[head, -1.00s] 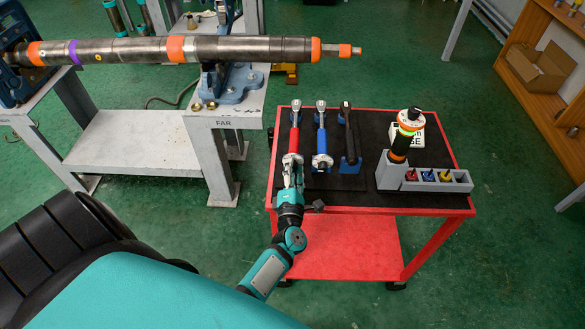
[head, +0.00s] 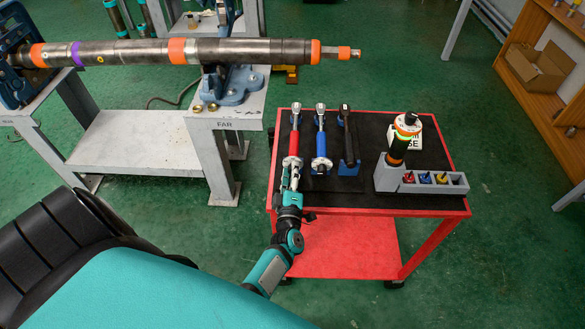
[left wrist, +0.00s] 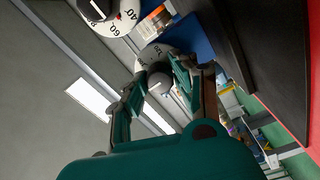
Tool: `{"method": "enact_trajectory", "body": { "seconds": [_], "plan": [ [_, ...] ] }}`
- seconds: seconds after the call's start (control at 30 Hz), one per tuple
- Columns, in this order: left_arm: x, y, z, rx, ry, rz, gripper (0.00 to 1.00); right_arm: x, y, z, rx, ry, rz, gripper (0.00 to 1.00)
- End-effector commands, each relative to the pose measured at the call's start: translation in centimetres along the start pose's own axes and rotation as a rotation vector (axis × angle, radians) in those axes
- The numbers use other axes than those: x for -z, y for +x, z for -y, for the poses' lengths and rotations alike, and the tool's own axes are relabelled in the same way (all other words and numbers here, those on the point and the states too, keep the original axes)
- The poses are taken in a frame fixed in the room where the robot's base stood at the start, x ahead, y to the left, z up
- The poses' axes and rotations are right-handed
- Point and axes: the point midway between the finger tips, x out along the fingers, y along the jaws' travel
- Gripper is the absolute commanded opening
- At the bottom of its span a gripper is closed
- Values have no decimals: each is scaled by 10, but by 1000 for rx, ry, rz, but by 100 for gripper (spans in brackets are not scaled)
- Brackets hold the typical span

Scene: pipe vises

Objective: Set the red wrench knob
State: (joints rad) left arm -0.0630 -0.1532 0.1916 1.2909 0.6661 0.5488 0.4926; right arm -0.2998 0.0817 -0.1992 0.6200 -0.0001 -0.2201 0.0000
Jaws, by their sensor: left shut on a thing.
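The red wrench (head: 294,140) lies on the cart's black top, leftmost of three wrenches, its round dial end toward me. My left gripper (head: 291,178) reaches it from the front, at the dial end. In the left wrist view my left gripper (left wrist: 160,76) has its two fingers on either side of a grey round knob (left wrist: 159,86) with a white line, shut on it. My right gripper is not in view.
A blue wrench (head: 320,138) and a black wrench (head: 347,138) lie just right of the red one. A grey holder (head: 388,177) with a dark cylindrical tool and small coloured pieces stands at the cart's right. A long pipe (head: 250,50) spans the vises behind.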

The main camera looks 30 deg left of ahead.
Motion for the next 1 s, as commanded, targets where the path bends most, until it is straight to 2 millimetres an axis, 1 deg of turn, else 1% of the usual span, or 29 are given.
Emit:
{"method": "enact_trajectory", "body": {
  "seconds": [0.2, 0.57, 0.6, 0.77, 1.0],
  "plan": [
    [-1, -1, 1, 3, 33, 4, 0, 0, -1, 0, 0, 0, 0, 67],
    [-1, -1, 2, 4, 36, 4, 0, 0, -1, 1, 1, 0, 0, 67],
    [-1, -1, 2, 4, 36, 4, 28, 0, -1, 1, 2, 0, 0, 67],
    [-1, -1, 1, 3, 35, 3, 49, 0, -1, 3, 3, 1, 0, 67],
    [0, 0, 0, 1, 34, 2, 50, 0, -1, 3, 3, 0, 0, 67]
  ]
}}
